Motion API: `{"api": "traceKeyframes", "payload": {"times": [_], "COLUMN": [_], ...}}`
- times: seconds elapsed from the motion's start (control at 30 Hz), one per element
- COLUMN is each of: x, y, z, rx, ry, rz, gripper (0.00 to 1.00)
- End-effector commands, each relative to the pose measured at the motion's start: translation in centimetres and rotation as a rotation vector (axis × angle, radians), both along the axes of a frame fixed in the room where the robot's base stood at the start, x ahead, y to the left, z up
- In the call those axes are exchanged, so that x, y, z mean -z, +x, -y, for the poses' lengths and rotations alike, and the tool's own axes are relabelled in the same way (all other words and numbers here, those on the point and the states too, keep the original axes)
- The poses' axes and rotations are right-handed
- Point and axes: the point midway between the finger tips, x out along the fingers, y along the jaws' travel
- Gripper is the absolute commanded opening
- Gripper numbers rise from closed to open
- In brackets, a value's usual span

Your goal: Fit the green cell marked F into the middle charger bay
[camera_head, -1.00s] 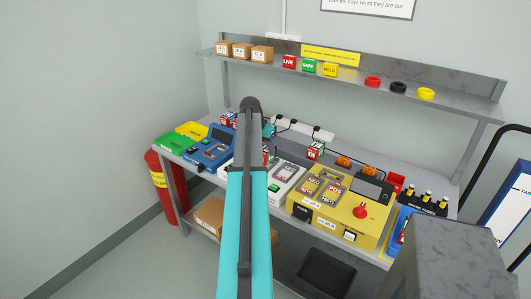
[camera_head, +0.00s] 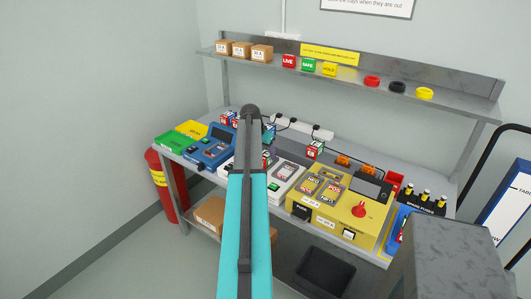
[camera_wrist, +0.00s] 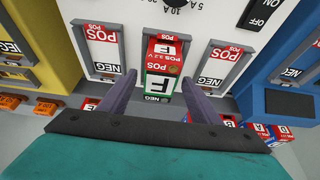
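The green cell marked F (camera_wrist: 158,83) is in the wrist view at the middle bay of the white charger, with its green face and white F label showing. A red part with another F shows beyond it. I cannot tell whether it is fully seated. My gripper (camera_wrist: 160,77) has one finger on each side of the cell, with narrow gaps visible, so it looks open. Empty-looking bays flank it, left (camera_wrist: 100,47) and right (camera_wrist: 216,65).
A blue unit (camera_head: 207,158) stands left of the charger and a yellow unit (camera_head: 332,226) right of it. A red-and-white cube (camera_head: 315,150) stands behind. A shelf (camera_head: 365,84) with boxes and rings runs above the bench.

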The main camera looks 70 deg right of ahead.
Motion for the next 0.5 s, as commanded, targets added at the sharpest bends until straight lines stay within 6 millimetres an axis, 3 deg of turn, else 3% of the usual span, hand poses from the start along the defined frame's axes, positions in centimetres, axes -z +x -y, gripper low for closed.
{"api": "traceKeyframes", "payload": {"times": [0.5], "x": [-1.1], "y": [0.1], "z": [-0.3], "rx": [0.0], "ry": [-0.001], "rz": [0.001], "gripper": [0.57]}}
